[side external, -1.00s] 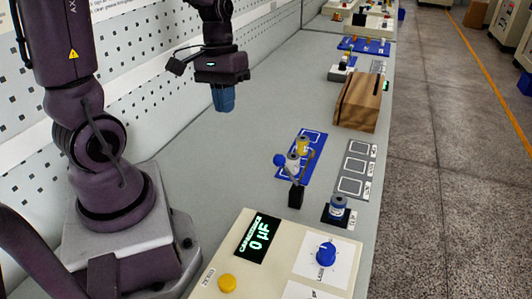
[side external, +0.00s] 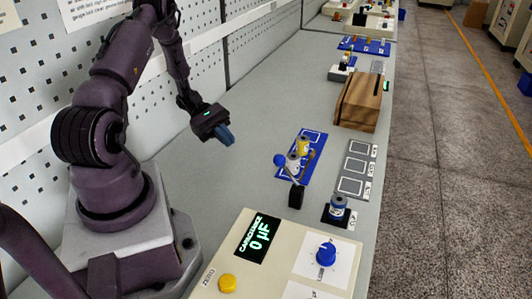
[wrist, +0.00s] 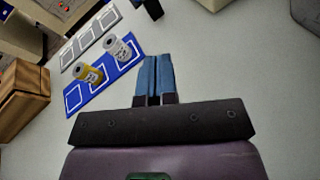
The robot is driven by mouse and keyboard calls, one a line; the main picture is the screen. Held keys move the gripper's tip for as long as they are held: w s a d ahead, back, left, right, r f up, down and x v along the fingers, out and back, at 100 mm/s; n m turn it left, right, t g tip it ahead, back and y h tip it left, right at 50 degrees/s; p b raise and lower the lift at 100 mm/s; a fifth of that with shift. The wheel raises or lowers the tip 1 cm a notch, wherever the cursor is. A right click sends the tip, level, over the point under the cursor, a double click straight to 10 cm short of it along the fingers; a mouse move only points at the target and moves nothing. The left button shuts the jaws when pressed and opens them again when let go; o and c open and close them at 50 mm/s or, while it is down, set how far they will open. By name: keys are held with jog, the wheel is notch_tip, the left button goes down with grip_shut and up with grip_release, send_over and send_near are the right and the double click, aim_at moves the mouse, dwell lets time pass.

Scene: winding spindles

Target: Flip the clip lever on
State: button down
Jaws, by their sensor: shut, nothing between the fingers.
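The clip lever (side external: 287,169) is a thin grey arm with a blue ball knob (side external: 279,160) at its tip, on a small black block (side external: 296,198) by the near end of the blue mat. It leans up and left, overlapping a silver spool (side external: 294,160) in the side view. In the wrist view, part of a black block (wrist: 153,8) shows at the top edge; the knob is out of that frame. My gripper (side external: 229,138) has blue fingers pressed together, empty, left of and higher in the picture than the knob, apart from it. Its fingers also show in the wrist view (wrist: 154,66).
A yellow spool (side external: 303,146) and the silver spool stand on the blue mat (side external: 284,172). A blue spool (side external: 338,206) sits on a black pad. The capacitance meter (side external: 222,261) is in front, a wooden block (side external: 352,110) behind. The table left of the mat is clear.

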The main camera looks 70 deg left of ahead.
jog(key=shift+w+a+r+t, duration=0.25)
jog(key=shift+w+r+t, duration=0.25)
jog(key=shift+r, duration=0.35)
send_near(282, 166)
notch_tip(282, 166, down, 3)
jog(key=w+d, duration=0.2)
jog(key=shift+w+d+r, duration=0.3)
jog(key=shift+w+d, duration=0.1)
jog(key=shift+d, duration=0.35)
